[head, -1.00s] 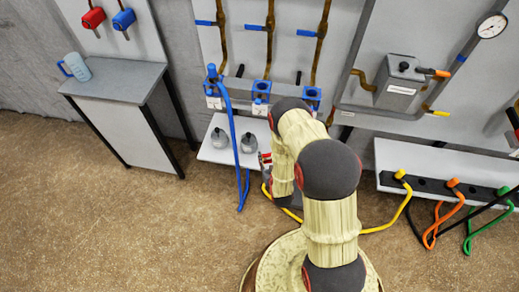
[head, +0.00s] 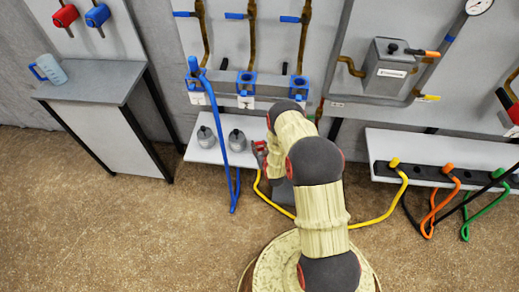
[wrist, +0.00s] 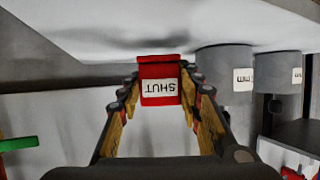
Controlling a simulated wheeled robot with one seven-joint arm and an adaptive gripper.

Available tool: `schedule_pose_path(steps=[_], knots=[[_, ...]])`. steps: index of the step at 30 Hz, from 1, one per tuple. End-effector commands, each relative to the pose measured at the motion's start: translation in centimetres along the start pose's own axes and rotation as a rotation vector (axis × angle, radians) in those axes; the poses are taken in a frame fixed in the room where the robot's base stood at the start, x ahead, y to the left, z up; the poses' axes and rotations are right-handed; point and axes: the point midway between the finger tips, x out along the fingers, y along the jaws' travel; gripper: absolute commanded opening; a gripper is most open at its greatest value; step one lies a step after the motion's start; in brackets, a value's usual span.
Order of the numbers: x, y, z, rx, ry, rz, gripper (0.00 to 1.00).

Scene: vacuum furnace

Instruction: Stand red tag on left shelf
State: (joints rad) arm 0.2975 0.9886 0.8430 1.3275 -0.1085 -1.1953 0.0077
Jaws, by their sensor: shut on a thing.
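The red tag (wrist: 160,70) with a white "SHUT" label is between the fingertips of my gripper (wrist: 161,82), which is shut on it. The label reads upside down in the wrist view. A pale shelf surface with a dark shadow lies close to the tag's upper picture edge; I cannot tell whether they touch. In the head view, my gripper is at the right part of the low white left shelf (head: 203,155), mostly hidden behind my arm. A bit of red shows there, too small to tell apart.
Two grey canisters (head: 206,137) stand on that shelf; they also show in the wrist view (wrist: 225,72). A blue hose (head: 221,140) hangs over its front. A yellow hose (head: 375,217) runs past my arm. A right white shelf (head: 440,148) carries a hose rack.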

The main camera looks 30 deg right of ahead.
Motion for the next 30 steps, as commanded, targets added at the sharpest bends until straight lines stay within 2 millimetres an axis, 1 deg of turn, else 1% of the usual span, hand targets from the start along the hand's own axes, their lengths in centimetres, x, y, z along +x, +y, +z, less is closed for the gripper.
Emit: schedule_pose_path(steps=[1,3,10,14,15,24,30], knots=[[0.43,-0.01,1.23,0.0,-0.001,0.0,0.18],[0.63,0.0,1.62,0.0,0.0,0.0,0.18],[0.56,0.0,1.39,0.0,0.0,0.0,0.18],[0.69,0.0,1.77,0.0,0.0,0.0,0.18],[0.65,0.0,1.71,0.0,0.0,0.0,0.37],[0.63,0.0,1.65,0.0,0.0,0.0,0.53],[0.63,-0.01,1.65,0.0,0.0,0.0,0.53]])
